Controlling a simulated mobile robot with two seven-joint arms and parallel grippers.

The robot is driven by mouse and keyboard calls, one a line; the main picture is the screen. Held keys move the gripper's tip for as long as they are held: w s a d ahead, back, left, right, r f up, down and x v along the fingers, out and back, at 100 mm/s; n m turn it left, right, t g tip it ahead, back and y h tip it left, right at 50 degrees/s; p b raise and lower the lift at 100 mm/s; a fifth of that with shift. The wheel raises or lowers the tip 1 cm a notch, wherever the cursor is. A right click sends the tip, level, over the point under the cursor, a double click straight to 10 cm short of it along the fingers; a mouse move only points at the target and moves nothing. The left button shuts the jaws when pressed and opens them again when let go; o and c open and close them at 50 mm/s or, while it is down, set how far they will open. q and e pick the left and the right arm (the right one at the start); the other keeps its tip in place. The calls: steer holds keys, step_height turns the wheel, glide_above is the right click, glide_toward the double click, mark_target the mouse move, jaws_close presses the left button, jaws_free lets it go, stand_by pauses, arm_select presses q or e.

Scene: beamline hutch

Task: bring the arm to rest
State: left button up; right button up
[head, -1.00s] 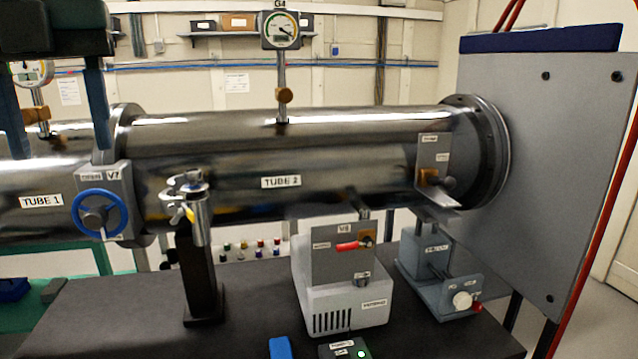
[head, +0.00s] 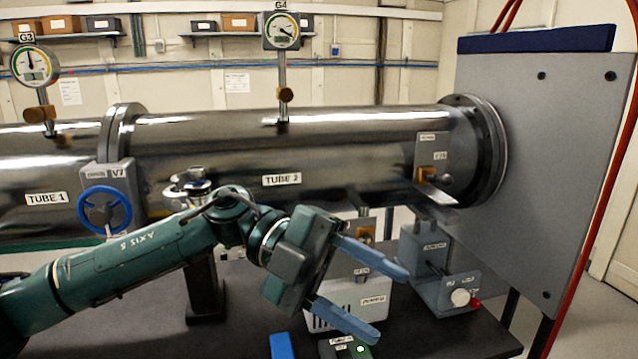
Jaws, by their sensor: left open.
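My left arm comes in from the lower left and reaches across the front of the bench. Its left gripper (head: 376,303) is open, with two blue fingers spread apart and nothing between them. The fingers point right and slightly down, in front of the white pump box (head: 374,296), which they partly hide. My right gripper is not in view.
Behind the arm run TUBE 2 (head: 330,150) and TUBE 1 (head: 45,175), with gauges G4 (head: 281,31) and G3 (head: 32,66) above. The blue valve wheel V7 (head: 104,210) is left. A grey device (head: 432,255) stands right of the fingers on the dark bench (head: 240,290).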

arm_select(q)
steer(key=w+a+f+n+t, duration=0.3)
steer(key=w+f+n+t, duration=0.2)
steer(key=f+n+t, duration=0.65)
steer(key=w+a+f+n+t, duration=0.35)
steer(key=f+n+t, duration=0.45)
steer(key=n+t, duration=0.65)
steer(key=s+a+f+n+g+y, duration=0.2)
steer(key=s+a+f+n+y, duration=0.1)
steer(key=f, duration=0.5)
steer(key=s+a+f+n+g+y, duration=0.2)
steer(key=s+a+f+g+y, duration=0.1)
steer(key=s+a+f, duration=0.3)
steer(key=s+a+f+n+g+y, duration=0.3)
steer(key=s+f, duration=0.4)
steer(key=f, duration=0.5)
steer(key=shift+s+a+n+y, duration=0.35)
steer(key=shift+a+y, duration=0.35)
steer(key=shift+a, duration=0.3)
